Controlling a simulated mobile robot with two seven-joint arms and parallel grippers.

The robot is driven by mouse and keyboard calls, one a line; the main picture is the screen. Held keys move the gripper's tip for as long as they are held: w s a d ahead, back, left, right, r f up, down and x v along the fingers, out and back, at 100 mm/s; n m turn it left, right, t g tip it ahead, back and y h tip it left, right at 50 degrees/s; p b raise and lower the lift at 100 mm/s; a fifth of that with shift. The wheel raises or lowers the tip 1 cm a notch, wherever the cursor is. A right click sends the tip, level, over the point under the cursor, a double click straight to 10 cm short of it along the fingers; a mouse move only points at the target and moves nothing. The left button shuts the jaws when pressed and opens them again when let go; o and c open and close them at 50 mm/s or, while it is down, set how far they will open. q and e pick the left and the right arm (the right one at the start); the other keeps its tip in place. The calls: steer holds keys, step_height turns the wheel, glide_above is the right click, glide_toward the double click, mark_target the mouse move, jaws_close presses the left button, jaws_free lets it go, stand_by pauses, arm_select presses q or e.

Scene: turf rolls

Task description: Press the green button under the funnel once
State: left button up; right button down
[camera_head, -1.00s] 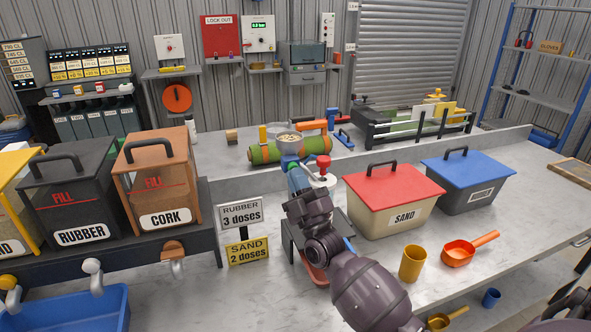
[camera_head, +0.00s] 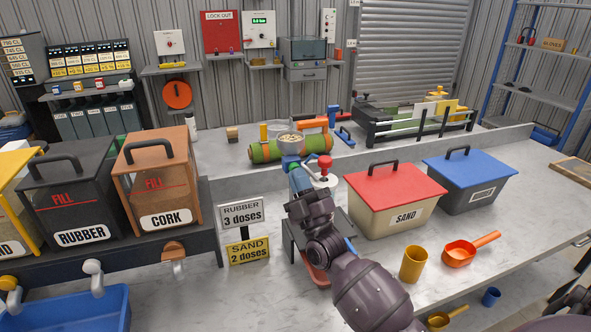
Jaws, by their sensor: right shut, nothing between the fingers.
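The funnel (camera_head: 290,138), a small metal bowl shape with pale granules in it, stands at the middle of the bench, beside the green turf roll (camera_head: 264,151). My right gripper (camera_head: 292,162) reaches away from me to the spot just below the funnel. It is shut and holds nothing. I cannot tell whether the fingertips touch anything there. My left gripper is not in view.
A red-knobbed press (camera_head: 324,165) stands close to the right of my gripper. The red-lidded sand bin (camera_head: 395,212) and blue-lidded bin (camera_head: 468,195) are farther right. Dose signs (camera_head: 242,212) and the cork bin (camera_head: 160,185) stand left.

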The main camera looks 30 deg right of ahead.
steer(key=s+p, duration=0.1)
steer(key=s, duration=0.1)
steer(key=s+a+p, duration=0.1)
steer(key=s, duration=0.1)
steer(key=shift+s+a, duration=0.1)
steer(key=shift+s, duration=0.2)
steer(key=shift+f, duration=0.15)
stand_by(2.1)
steer(key=s+n+g+y, duration=0.1)
steer(key=n+y, duration=0.2)
steer(key=n, duration=0.1)
steer(key=s+n+g+y+p, duration=0.1)
steer(key=s+n+y, duration=0.1)
steer(key=n+y, duration=0.1)
steer(key=s+a+n+g+y, duration=0.1)
steer(key=s+n+g+y, duration=0.1)
steer(key=n+y, duration=0.1)
steer(key=shift+n+y+p, duration=0.35)
steer(key=shift+n+y, duration=0.05)
steer(key=shift+n, duration=0.4)
steer(key=shift+w, duration=0.1)
